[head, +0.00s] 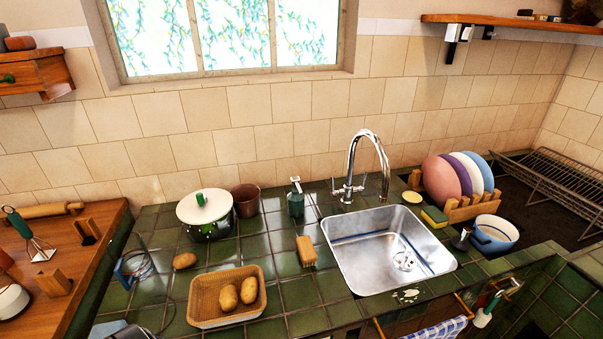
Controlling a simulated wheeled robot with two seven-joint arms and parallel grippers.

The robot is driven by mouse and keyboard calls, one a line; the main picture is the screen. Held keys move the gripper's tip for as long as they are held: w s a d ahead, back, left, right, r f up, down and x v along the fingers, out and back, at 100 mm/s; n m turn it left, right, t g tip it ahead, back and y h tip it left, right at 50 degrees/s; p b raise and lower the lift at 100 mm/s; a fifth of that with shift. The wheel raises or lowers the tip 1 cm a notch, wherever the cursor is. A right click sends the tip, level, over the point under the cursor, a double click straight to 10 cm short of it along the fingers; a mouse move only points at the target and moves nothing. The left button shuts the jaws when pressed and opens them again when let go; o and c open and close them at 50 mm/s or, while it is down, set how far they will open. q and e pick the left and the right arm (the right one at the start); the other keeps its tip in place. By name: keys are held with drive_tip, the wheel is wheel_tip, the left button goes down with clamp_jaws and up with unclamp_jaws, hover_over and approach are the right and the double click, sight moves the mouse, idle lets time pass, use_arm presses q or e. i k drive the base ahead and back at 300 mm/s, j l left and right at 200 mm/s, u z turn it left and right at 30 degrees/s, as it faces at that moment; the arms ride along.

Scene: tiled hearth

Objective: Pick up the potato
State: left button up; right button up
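One brown potato (185,260) lies on the green tiled counter, left of the sink and behind a tan basket (197,315). Two more potatoes lie inside the basket, a left one (229,298) and a right one (249,290), side by side. Neither of my grippers can be made out in the head view.
A pot with a white lid (204,207) and a brown cup (245,200) stand behind. A sponge-like block (306,251) lies beside the steel sink (345,262). A dark cable (172,303) runs left of the basket. A plate rack (472,207) stands right.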

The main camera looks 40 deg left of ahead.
sight(250, 288)
drive_tip(key=j+u, duration=0.2)
drive_tip(key=u, duration=0.2)
drive_tip(key=j+u, duration=0.2)
drive_tip(key=u, duration=0.2)
drive_tip(key=j+u, duration=0.2)
drive_tip(key=u, duration=0.25)
drive_tip(key=k, duration=0.05)
